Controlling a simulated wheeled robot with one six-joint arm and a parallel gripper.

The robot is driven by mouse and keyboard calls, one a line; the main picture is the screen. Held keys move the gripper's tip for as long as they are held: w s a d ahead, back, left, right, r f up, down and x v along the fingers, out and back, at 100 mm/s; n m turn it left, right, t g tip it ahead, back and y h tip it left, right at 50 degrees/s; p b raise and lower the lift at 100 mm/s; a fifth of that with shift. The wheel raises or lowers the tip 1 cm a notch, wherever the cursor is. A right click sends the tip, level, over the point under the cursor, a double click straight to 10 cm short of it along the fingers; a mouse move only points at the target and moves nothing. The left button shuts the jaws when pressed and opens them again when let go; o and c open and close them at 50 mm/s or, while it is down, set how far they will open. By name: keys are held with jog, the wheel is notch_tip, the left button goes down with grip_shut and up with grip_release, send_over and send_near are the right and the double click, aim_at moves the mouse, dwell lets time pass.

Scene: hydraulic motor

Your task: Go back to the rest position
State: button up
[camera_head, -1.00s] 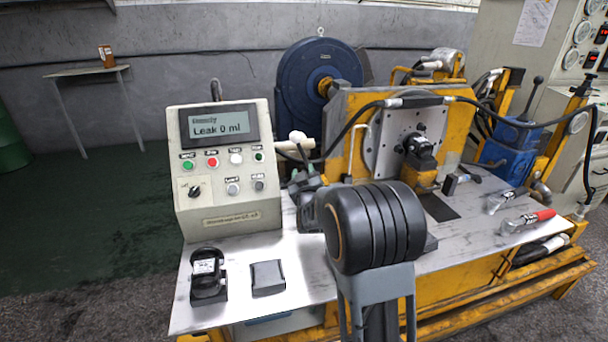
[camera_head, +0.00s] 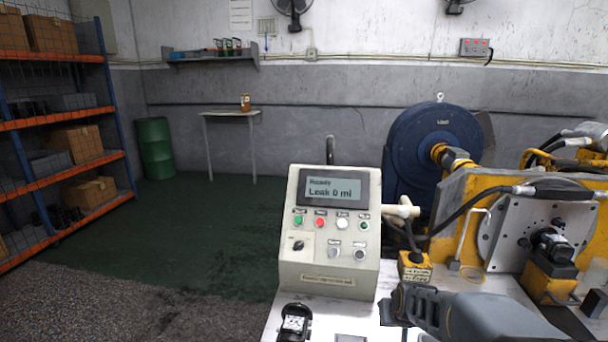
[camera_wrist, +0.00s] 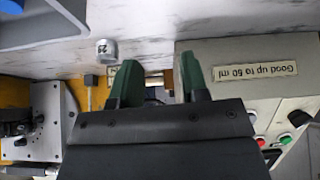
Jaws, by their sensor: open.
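My gripper (camera_wrist: 158,82) shows in the wrist view, with two green-tipped fingers spread apart and nothing between them. In the head view my grey arm (camera_head: 480,315) reaches across the lower right, low in front of the bench, and its fingers cannot be made out. The control box (camera_head: 329,235) stands to its left, and its display reads "Leak 0 ml". The wrist view is upside down and shows the control box (camera_wrist: 225,95) to the right of the fingers, with a label "Good up to 50 ml".
A hydraulic motor (camera_head: 551,252) sits at the plate on the yellow test stand (camera_head: 455,215). A black part (camera_head: 294,322) lies on the bench below the control box. Open floor (camera_head: 190,235) lies to the left.

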jog(key=s+a+r+g+p, duration=0.1)
jog(key=s+a+r+p, duration=0.2)
jog(key=s+r+p, duration=0.3)
jog(key=s+a+r+n+g+p, duration=0.1)
jog(key=s+a+r+p, duration=0.2)
jog(key=s+r+p, duration=0.4)
jog(key=s+r, duration=0.3)
jog(key=r, duration=0.6)
jog(key=shift+r+g+y, duration=0.2)
jog(key=shift+g+y, duration=0.1)
jog(key=shift+a, duration=0.1)
